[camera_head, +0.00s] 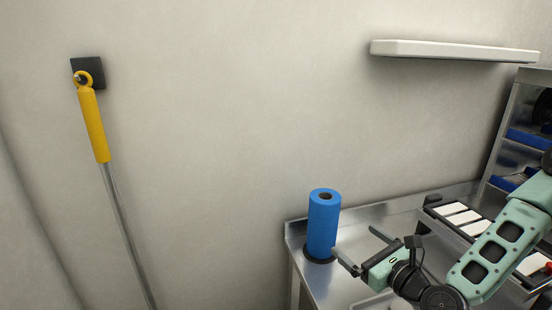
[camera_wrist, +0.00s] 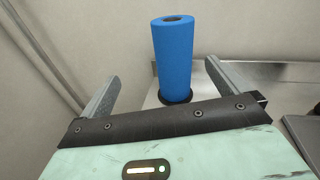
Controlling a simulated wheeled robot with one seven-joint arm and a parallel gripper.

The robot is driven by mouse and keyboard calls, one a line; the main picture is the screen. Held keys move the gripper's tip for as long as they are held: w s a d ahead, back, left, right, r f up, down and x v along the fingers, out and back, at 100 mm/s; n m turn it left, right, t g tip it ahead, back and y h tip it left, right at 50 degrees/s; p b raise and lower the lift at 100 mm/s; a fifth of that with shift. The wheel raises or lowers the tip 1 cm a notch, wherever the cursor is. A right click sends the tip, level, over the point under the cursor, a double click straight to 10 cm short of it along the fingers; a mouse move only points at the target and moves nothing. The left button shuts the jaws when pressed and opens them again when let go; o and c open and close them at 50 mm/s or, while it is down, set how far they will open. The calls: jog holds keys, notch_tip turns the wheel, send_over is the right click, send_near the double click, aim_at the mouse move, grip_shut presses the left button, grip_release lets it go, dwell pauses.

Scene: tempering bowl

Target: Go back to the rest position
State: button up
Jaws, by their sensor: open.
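My gripper (camera_head: 358,250) is open and empty above the left part of the steel table (camera_head: 342,284). Its two fingers are spread wide, and they also show in the wrist view (camera_wrist: 160,88). A blue paper roll (camera_head: 323,222) stands upright on a dark round base at the table's back left corner. In the head view the gripper is just right of the roll, and one fingertip overlaps the roll's lower edge. In the wrist view the roll (camera_wrist: 172,58) stands beyond the fingers, with nothing between the fingertips.
A rack (camera_head: 467,222) with white-topped compartments lies behind my arm at right. A steel shelf unit (camera_head: 508,135) with blue bins stands at far right. A white wall shelf (camera_head: 450,50) hangs above. A yellow-handled pole (camera_head: 95,125) hangs on the left wall. A tray edge shows low on the table.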

jog(key=s+a+f+n+g+h+b, duration=0.15)
jog(key=s+a+n+g, duration=0.35)
jog(key=n, duration=0.6)
jog(key=s+a+f+n+g+y+p, duration=0.15)
jog(key=s+a+n+g, duration=0.35)
jog(key=n, duration=0.6)
jog(key=s+r+n+g+h+b, duration=0.1)
jog(key=s+r+n+g+h, duration=0.2)
jog(key=s+r+n, duration=0.2)
jog(key=s+r+n+g+h+b, duration=0.1)
jog(key=s+r+n+g+h, duration=0.2)
jog(key=s+r+n, duration=0.3)
jog(key=s+n, duration=0.4)
jog(key=s, duration=0.1)
jog(key=shift+s+a+n, duration=0.15)
jog(key=shift+a+n, duration=0.05)
jog(key=shift+n, duration=0.2)
